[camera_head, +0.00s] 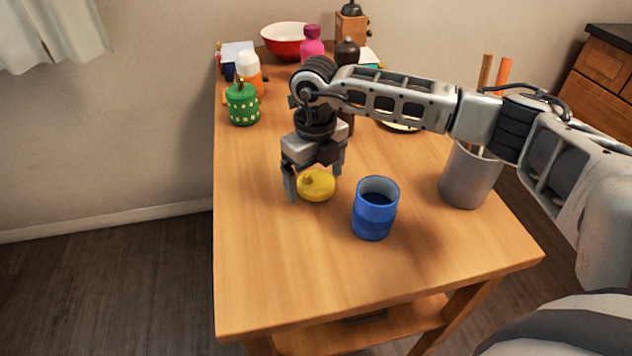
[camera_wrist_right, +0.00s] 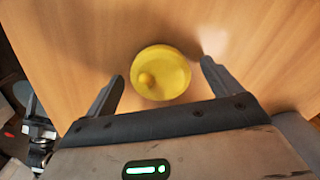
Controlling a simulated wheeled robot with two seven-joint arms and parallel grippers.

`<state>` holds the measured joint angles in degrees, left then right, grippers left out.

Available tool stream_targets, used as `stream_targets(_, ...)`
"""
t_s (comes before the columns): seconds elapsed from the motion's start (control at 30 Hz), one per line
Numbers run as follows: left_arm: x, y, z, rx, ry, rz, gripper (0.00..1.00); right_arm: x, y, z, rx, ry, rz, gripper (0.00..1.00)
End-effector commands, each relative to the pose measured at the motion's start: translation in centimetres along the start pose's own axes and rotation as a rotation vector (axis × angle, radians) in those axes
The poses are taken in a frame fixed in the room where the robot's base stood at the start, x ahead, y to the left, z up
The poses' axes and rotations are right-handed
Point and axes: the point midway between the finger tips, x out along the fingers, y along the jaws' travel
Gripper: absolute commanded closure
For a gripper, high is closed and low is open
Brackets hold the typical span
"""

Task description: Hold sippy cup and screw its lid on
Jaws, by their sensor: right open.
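The blue sippy cup (camera_head: 375,208) stands upright and without a lid on the table, its open top showing a dark inside. The yellow lid (camera_head: 316,185) with a small spout lies on the table to the left of the cup. My right gripper (camera_head: 315,182) is open and points down over the lid, its fingers on either side. In the right wrist view the lid (camera_wrist_right: 160,73) lies ahead of and between the two fingertips (camera_wrist_right: 162,76), not visibly touching either. My left gripper is not in view.
A grey utensil holder (camera_head: 467,178) stands right of the cup. A green spotted jar (camera_head: 242,104), a white-capped bottle (camera_head: 248,70), a pink bottle (camera_head: 312,45) and a red bowl (camera_head: 285,41) stand towards the back. The table's front left (camera_head: 270,270) is clear.

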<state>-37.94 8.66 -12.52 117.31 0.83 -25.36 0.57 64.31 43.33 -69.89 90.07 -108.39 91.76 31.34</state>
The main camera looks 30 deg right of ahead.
Motion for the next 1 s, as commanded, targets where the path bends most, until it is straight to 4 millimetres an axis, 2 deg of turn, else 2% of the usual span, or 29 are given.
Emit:
stream_targets(0.2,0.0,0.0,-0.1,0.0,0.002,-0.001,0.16,0.0,0.0,0.0,0.0,0.0,0.0,0.1)
stream_targets(0.37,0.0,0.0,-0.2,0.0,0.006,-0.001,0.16,-0.1,0.0,0.0,-0.001,0.0,0.0,0.54)
stream_targets(0.4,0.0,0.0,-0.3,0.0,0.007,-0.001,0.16,-0.1,0.0,0.0,0.0,0.0,0.0,0.58)
stream_targets(0.77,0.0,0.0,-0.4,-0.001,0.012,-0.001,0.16,-0.3,0.0,0.0,0.0,-0.001,0.0,0.58)
stream_targets(1.0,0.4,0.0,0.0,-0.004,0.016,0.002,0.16,-2.8,0.0,0.1,-0.001,-0.006,0.0,0.58)
